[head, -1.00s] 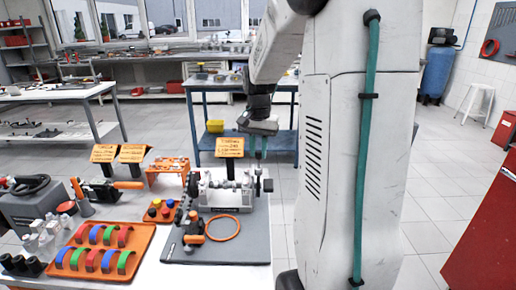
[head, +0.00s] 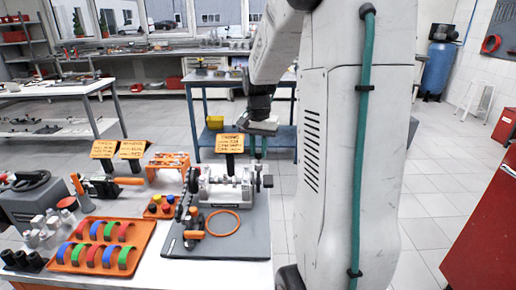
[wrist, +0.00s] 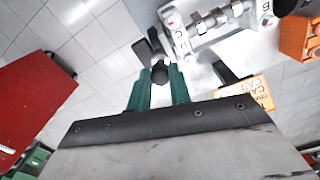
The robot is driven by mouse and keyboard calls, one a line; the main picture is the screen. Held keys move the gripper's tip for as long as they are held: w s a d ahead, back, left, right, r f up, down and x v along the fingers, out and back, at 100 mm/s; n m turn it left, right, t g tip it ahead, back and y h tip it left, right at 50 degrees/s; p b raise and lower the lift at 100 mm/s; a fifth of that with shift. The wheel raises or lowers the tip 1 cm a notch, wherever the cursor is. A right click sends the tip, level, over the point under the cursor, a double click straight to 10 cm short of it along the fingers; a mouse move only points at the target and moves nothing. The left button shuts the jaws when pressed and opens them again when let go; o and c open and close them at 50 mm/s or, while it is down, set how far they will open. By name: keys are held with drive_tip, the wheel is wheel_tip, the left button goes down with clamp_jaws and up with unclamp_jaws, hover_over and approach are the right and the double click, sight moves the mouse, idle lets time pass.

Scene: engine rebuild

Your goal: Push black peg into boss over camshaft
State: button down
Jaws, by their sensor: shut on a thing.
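The grey engine block (head: 228,193) stands on a grey mat (head: 230,240) at the front of the table, with a shaft and lobes along its top. In the wrist view the block (wrist: 205,25) is at the top, beyond my fingertips. My gripper (head: 258,148) hangs above and behind the block's right end in the head view. Its green fingers (wrist: 161,84) are shut on a small black peg (wrist: 160,73), whose dark round end shows between the tips. The peg appears apart from the block. I cannot make out the boss.
An orange label stand (head: 230,144) is close left of my gripper. An orange ring (head: 223,223) and a hand tool lie on the mat. An orange tray (head: 100,247) of coloured arches is at left. A red cabinet (head: 485,235) is at right.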

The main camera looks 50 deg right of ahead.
drive_tip(key=shift+f, duration=0.95)
idle(0.3)
drive_tip(key=c, duration=1.5)
unclamp_jaws()
drive_tip(key=shift+r, duration=0.2)
drive_tip(key=shift+r, duration=1.25)
drive_tip(key=o, duration=0.5)
drive_tip(key=shift+o, duration=0.2)
drive_tip(key=shift+r, duration=0.1)
